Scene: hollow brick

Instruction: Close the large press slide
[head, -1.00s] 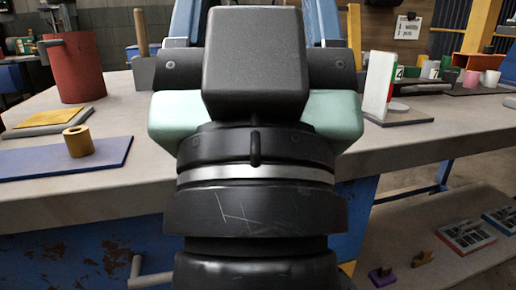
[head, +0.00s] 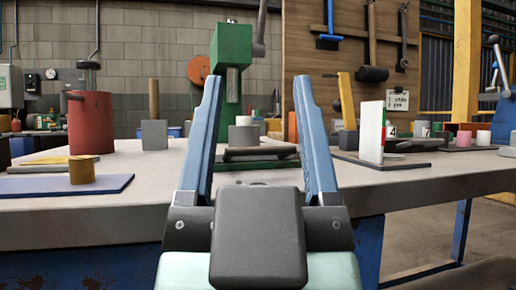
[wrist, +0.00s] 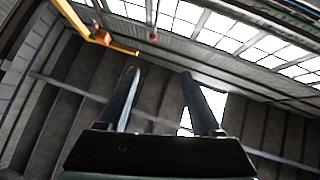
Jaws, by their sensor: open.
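A green press (head: 231,48) stands at the back of the workbench, near the middle of the head view. Its lower part shows between my fingers, and I cannot make out its slide clearly. My gripper (head: 257,80) is open and empty, with two blue fingers pointing up in front of the bench. It is well short of the press and touches nothing. In the wrist view my gripper (wrist: 158,75) is aimed at the roof, with nothing between the fingers.
The workbench (head: 420,180) spans the view. A red can (head: 90,122) and a yellow cylinder (head: 82,170) on a blue plate (head: 35,185) stand at left. A white upright panel (head: 371,131) and several cups stand at right. Tools hang on a wooden board (head: 318,75) behind.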

